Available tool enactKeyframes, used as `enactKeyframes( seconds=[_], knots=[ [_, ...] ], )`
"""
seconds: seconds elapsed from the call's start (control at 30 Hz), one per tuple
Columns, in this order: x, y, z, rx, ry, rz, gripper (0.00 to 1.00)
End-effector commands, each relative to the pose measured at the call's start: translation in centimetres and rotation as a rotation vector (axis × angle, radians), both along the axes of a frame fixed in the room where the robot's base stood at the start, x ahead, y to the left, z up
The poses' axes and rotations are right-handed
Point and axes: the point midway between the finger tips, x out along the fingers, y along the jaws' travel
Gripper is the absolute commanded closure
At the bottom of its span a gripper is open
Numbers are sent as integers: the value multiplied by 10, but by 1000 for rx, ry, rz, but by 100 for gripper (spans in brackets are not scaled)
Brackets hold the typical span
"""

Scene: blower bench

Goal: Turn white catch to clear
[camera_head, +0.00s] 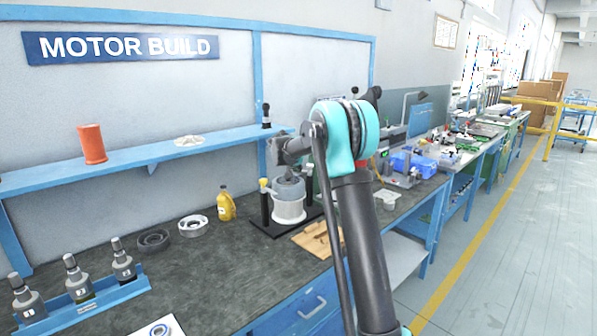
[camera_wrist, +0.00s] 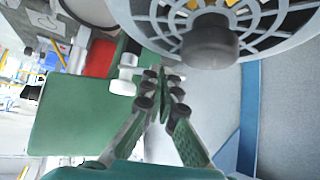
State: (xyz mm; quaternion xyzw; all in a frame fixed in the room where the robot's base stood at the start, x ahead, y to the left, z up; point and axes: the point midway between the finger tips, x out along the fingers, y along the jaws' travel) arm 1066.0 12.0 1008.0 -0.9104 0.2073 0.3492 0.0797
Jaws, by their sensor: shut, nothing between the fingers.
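In the wrist view my gripper (camera_wrist: 165,82) is shut and empty, its dark fingertips together. A small white part with rounded ends (camera_wrist: 125,76), which looks like the white catch, stands just left of the fingertips. I cannot tell whether they touch. A grey vented round housing (camera_wrist: 268,38) with a dark round knob (camera_wrist: 210,42) fills the top right, above the fingertips. In the head view the grey and white blower unit (camera_head: 289,207) stands on a black base at the bench. My arm covers part of that area, and the catch cannot be made out there.
A blue rack (camera_head: 105,298) holds numbered tools at the left. A blue shelf (camera_head: 130,163) runs above the bench.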

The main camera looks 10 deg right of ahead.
Motion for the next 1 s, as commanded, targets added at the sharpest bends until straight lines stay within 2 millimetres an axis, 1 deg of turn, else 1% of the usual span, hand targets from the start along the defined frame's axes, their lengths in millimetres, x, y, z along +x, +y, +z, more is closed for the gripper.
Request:
enactKeyframes(
  seconds=[0.5,1.0],
  knots=[
    [13,3,0,0,0,-222,100],
    [22,3,-1,0,0,-368,100]
  ],
)
